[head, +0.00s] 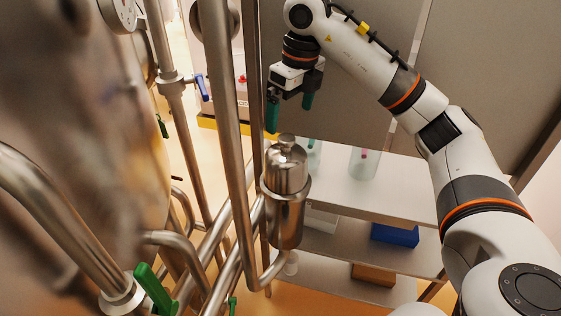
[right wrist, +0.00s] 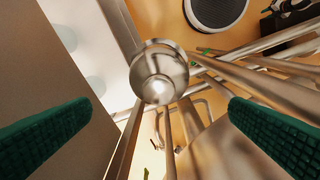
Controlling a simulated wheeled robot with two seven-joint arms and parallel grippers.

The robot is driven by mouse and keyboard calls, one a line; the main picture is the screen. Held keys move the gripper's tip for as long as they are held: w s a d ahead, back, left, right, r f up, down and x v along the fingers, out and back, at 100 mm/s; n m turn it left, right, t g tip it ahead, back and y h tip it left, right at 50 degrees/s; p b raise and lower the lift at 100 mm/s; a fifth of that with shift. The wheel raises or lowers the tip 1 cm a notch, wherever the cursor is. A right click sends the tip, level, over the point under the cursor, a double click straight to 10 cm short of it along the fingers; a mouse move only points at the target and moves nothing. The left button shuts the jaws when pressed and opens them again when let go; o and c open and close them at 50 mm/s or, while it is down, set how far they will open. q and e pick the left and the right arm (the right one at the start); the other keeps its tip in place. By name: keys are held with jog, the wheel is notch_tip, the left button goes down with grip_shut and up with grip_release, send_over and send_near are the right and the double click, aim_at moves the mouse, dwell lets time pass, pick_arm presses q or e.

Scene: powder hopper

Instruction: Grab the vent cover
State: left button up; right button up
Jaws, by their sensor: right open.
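The vent cover (head: 286,168) is a shiny metal dome-topped cap with a small round knob. It sits upright on a metal pipe fitting in the middle of the head view. It also shows in the right wrist view (right wrist: 159,72), seen from above, between and beyond the two green fingers. My right gripper (head: 290,108) is open and empty. It hangs above the vent cover with its fingers pointing down, apart from the knob. My left gripper is not in view.
Vertical steel pipes (head: 224,110) stand close left of the cover and gripper. A shelf unit (head: 385,196) with glassware, a blue box (head: 395,235) and a brown box (head: 373,275) stands behind to the right. A grey panel rises behind my right arm.

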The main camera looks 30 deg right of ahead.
aim_at(288, 137)
jog(key=f, duration=0.3)
jog(key=shift+w+f, duration=0.25)
jog(key=shift+f, duration=0.1)
jog(key=shift+w+a+f, duration=0.15)
jog(key=shift+f, duration=0.1)
jog(key=shift+f+p, duration=0.15)
jog(key=shift+p, duration=0.2)
notch_tip(288, 137, down, 4)
jog(key=shift+w+f+p, duration=0.1)
jog(key=shift+p, duration=1.15)
jog(key=shift+w+f, duration=0.15)
jog(key=shift+f, duration=0.2)
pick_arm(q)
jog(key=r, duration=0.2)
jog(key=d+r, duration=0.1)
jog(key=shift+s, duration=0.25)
pick_arm(e)
jog(key=c, duration=1.3)
